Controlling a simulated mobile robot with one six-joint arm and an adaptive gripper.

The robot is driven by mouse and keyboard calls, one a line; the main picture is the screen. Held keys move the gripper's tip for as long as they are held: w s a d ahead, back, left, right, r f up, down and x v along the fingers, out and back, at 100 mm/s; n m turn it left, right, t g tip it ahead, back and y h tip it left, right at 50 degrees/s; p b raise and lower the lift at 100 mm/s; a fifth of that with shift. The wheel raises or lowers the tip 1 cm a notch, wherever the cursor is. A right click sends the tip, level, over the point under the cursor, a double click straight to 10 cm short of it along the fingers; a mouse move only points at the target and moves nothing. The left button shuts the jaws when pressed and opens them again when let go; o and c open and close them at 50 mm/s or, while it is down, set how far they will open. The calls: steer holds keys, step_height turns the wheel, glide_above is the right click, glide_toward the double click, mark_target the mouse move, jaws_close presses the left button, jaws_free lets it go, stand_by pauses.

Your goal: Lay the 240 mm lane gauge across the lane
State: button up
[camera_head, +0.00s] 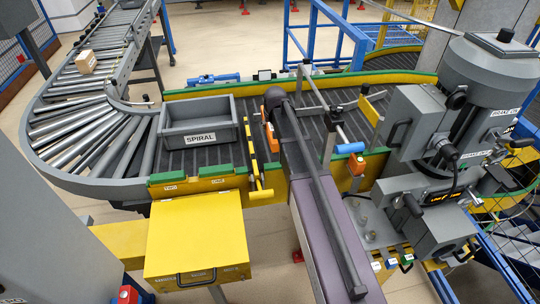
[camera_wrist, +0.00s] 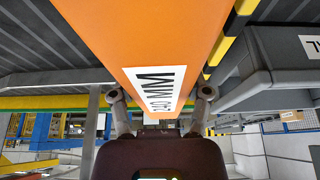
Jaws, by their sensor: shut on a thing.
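The lane gauge is an orange bar labelled "240 MM" (camera_wrist: 150,45). In the wrist view it runs from the top of the picture down between the two fingers. My gripper (camera_wrist: 162,97) is shut on it. In the head view part of the orange gauge (camera_head: 272,138) shows beside my gripper (camera_head: 274,100), over the dark lane (camera_head: 350,95) to the right of the grey SPIRAL tote. My arm hides much of that spot. I cannot tell whether the gauge touches the lane.
The grey SPIRAL tote (camera_head: 199,124) stands on the lane just left of the gauge. A yellow-and-black striped bar (camera_head: 253,160) lies between them. A grey frame with a post (camera_head: 330,130) stands right of my arm. Yellow-and-green rails (camera_head: 200,182) edge the lane.

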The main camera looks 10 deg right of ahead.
mark_target(271, 127)
stand_by(0.4)
step_height(271, 127, down, 6)
steer(key=b, duration=0.6)
steer(key=shift+f, duration=0.2)
steer(key=shift+f+b, duration=1.85)
steer(key=shift+b, duration=0.15)
steer(key=shift+f, duration=0.15)
steer(key=o, duration=1.3)
steer(key=shift+c, duration=0.2)
steer(key=p+v, duration=1.1)
steer(key=v, duration=0.1)
